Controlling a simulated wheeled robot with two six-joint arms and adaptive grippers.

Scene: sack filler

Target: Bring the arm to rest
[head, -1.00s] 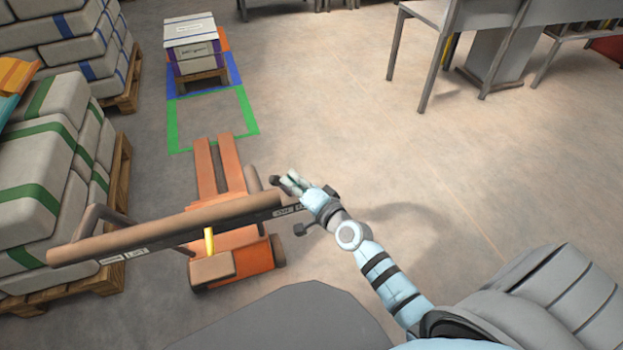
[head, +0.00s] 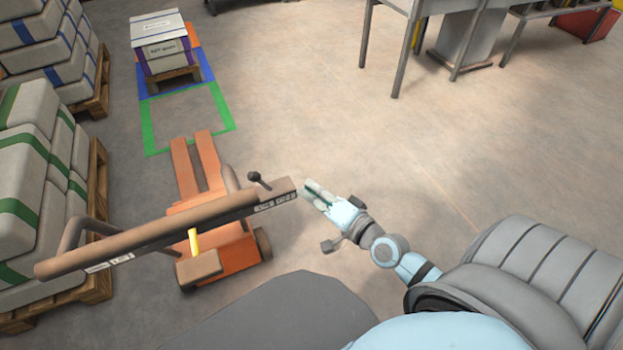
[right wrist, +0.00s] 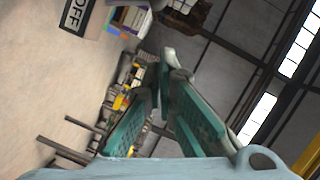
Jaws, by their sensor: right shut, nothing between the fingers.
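My right gripper (head: 318,192) is in the middle of the head view, at the right end of a long brown handle bar. Its fingers are shut with nothing held. The fingertips look close to the bar's end; I cannot tell whether they touch it. The right wrist view shows the teal-padded fingers (right wrist: 165,95) with no object between them. My right arm (head: 385,250) reaches in from the lower right, bent short. My left gripper does not show in the head view.
The handle bar (head: 170,228) belongs to an orange pallet truck (head: 225,258). Sacks on pallets (head: 32,160) stand at the left. A boxed pallet load (head: 160,45) sits beyond a green floor outline (head: 228,115). Grey tables (head: 420,12) stand at the back right. Floor between is clear.

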